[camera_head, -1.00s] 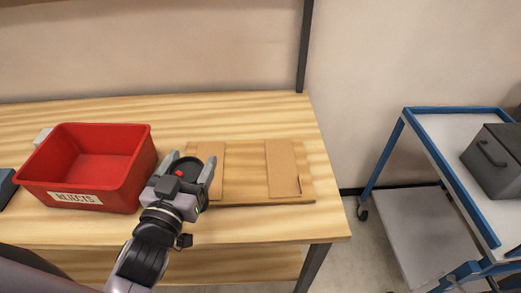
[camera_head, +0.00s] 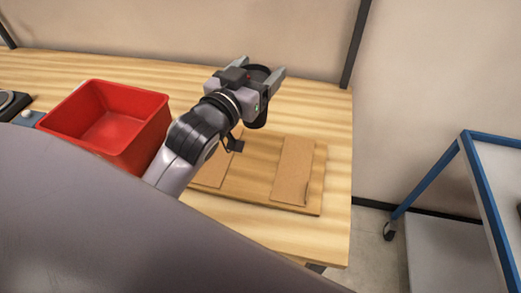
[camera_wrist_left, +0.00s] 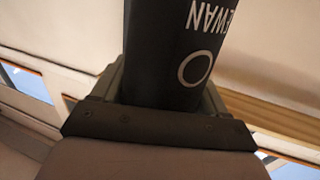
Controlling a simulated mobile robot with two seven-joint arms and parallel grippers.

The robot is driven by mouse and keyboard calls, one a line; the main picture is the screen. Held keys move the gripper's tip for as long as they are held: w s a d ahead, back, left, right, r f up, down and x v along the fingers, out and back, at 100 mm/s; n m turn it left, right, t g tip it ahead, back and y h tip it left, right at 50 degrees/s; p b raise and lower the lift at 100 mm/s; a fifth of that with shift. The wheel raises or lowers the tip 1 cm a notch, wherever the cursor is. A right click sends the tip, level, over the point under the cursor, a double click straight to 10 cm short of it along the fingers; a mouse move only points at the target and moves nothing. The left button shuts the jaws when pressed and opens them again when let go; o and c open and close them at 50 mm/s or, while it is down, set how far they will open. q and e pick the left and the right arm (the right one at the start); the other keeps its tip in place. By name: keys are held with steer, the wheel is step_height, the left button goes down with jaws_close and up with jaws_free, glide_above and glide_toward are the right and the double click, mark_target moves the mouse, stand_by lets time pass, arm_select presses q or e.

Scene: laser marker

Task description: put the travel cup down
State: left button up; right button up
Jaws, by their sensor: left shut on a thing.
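The travel cup (camera_head: 257,119) is black and sits between the fingers of my left gripper (camera_head: 262,72) in the head view. The gripper is shut on it, and the cup looks roughly upright. In the wrist view the dark cup body (camera_wrist_left: 165,60) fills the space between the fingers, with white lettering ending in "EWAN" and a white ring on it. In the head view the cup shows over the back part of a wooden board (camera_head: 256,165) on the workbench. Its base seems clear of the surface, but the gap is hard to judge. My right gripper is not in view.
The workbench (camera_head: 316,107) is bare behind and right of the board. Two cardboard pieces (camera_head: 294,170) lie on the board. A red bin (camera_head: 148,135) stands left of my arm. A dark post (camera_head: 356,45) rises at the back right. A blue-framed cart (camera_head: 447,172) stands at right.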

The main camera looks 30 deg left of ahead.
mark_target(260, 122)
arm_select(q)
step_height(260, 122, up, 8)
steer(key=w+m+h+b, duration=0.1)
steer(key=w+h, duration=0.1)
step_height(260, 122, down, 19)
steer(key=b, duration=0.4)
steer(key=shift+f, duration=0.15)
steer(key=shift+d, duration=0.1)
steer(key=shift+f, duration=0.2)
steer(key=o, duration=0.7)
